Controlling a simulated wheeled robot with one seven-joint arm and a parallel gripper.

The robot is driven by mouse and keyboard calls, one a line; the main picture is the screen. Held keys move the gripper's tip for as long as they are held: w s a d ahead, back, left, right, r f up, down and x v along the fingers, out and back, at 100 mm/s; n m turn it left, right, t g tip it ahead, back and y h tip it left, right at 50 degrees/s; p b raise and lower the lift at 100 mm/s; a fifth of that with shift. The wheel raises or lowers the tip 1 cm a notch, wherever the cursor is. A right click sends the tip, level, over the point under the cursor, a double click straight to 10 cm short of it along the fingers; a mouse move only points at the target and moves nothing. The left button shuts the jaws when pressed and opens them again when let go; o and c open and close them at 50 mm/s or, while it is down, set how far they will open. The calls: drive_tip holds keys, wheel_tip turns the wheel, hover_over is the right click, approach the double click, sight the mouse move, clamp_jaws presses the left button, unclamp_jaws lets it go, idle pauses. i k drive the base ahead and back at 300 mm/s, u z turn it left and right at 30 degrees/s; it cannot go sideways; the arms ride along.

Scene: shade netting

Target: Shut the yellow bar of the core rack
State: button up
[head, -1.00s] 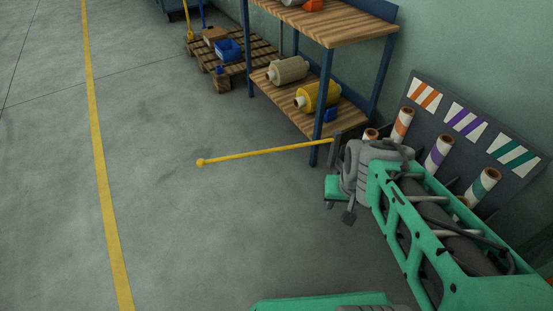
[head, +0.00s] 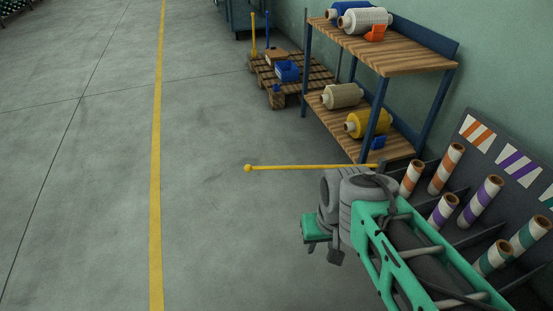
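The yellow bar (head: 310,167) stands out level from the core rack (head: 474,135) to the left, over open floor, with a round knob (head: 248,168) at its free end. Its other end meets the rack near a dark post, partly behind my arm. The rack holds several cores striped orange, purple and green against a dark back panel. My gripper (head: 322,245) is in front of the bar, below it in the picture and apart from the knob. Its fingers point down and left, and their gap is not clear.
A blue-framed shelf (head: 400,60) with wooden boards and spools stands behind the bar. A pallet (head: 290,80) with a blue bin is beyond it. The floor left of the bar, with a yellow line (head: 157,150), is clear.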

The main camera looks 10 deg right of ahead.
sight(248, 168)
drive_tip(key=u, duration=0.35)
drive_tip(key=i, duration=0.85)
drive_tip(key=z, duration=0.5)
drive_tip(key=i, duration=0.75)
drive_tip(key=z, duration=1.5)
drive_tip(key=i, duration=0.3)
drive_tip(key=u, duration=2.6)
